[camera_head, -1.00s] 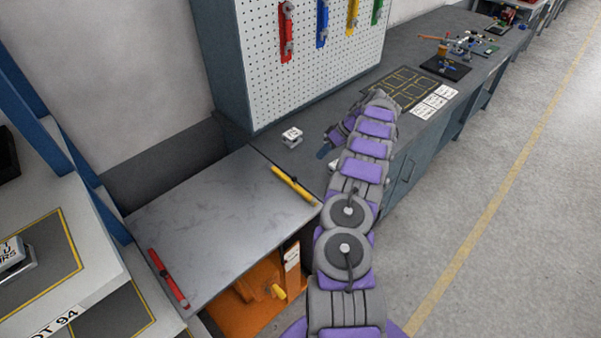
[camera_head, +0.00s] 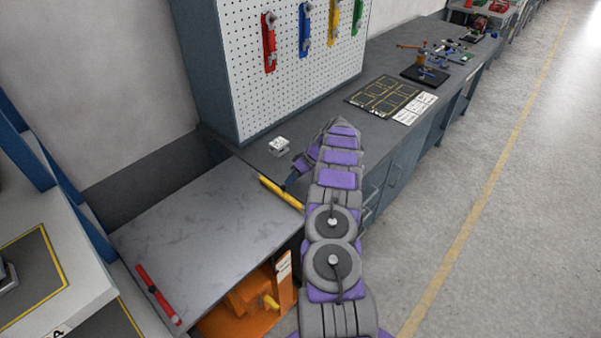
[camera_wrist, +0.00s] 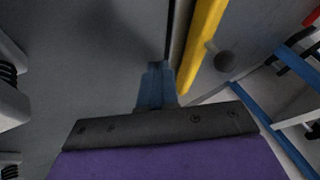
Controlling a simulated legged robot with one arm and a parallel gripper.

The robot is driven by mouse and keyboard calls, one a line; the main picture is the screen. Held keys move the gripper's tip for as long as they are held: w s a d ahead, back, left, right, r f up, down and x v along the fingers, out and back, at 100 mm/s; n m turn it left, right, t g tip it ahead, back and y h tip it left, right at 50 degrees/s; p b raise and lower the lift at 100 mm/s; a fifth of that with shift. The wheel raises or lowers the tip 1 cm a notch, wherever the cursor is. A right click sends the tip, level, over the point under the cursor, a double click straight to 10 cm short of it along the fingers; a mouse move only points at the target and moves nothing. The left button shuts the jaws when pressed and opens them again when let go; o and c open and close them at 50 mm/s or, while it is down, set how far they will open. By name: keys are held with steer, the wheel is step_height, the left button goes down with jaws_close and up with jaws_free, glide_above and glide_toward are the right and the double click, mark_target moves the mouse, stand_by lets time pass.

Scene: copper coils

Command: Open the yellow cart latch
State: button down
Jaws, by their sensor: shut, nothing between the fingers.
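The yellow latch (camera_head: 281,192) is a bar lying along the right edge of the grey cart top (camera_head: 200,225), beside the workbench. In the wrist view the yellow latch (camera_wrist: 202,42) runs up the picture, with a dark round knob beside it. My gripper (camera_head: 291,182) is close to the latch's bench side in the head view, partly hidden by my wrist. In the wrist view my gripper (camera_wrist: 157,82) shows its blue fingers together and empty, just left of the latch. I cannot tell whether they touch it.
A red latch (camera_head: 158,293) lies on the cart's left edge. A small white and grey item (camera_head: 279,146) stands on the bench (camera_head: 400,70) behind my gripper. A pegboard (camera_head: 290,60) with wrenches rises behind. An orange machine (camera_head: 245,300) sits under the cart top.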

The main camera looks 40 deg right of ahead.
steer(key=shift+s+a+r, duration=0.1)
steer(key=shift+a+r, duration=0.05)
steer(key=shift+a, duration=0.3)
steer(key=shift+s+a+b, duration=0.1)
steer(key=shift+a+b, duration=0.2)
steer(key=shift+a, duration=0.75)
steer(key=shift+d, duration=0.3)
